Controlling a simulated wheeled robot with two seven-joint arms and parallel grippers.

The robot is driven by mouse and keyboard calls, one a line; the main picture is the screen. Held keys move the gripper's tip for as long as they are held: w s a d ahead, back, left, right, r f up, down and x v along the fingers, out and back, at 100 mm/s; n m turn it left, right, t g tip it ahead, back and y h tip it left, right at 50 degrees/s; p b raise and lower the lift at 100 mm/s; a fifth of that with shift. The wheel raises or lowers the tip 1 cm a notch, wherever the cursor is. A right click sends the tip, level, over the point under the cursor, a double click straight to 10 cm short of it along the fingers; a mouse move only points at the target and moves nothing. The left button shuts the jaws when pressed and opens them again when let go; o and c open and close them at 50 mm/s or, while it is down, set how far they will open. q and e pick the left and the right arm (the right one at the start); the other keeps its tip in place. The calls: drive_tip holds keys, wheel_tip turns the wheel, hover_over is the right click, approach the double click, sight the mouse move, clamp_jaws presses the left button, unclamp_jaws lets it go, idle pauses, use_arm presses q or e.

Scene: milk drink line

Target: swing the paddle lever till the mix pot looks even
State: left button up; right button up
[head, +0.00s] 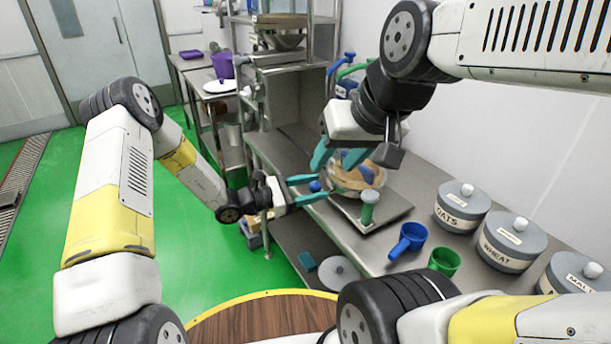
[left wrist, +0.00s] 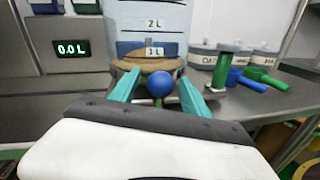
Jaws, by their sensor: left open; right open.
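The mix pot (head: 343,190) is a clear bowl with tan-brown contents, partly hidden behind my right gripper; its brown surface also shows in the left wrist view (left wrist: 150,64). A blue ball knob (head: 315,186), seemingly the paddle lever's end, sits on the pot's near-left side. My left gripper (head: 307,188) is open with its teal fingers on either side of the knob; in the left wrist view the knob (left wrist: 162,86) lies between them with gaps. My right gripper (head: 338,158) is open above the pot's near side.
A blue cup (head: 408,240), a green cup (head: 444,261) and lidded jars (head: 462,207) fill the counter's right side. A 0.0 L display (left wrist: 73,48) shows in the left wrist view.

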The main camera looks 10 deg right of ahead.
use_arm(q)
drive_tip(key=shift+d, duration=0.35)
clamp_jaws()
idle(1.2)
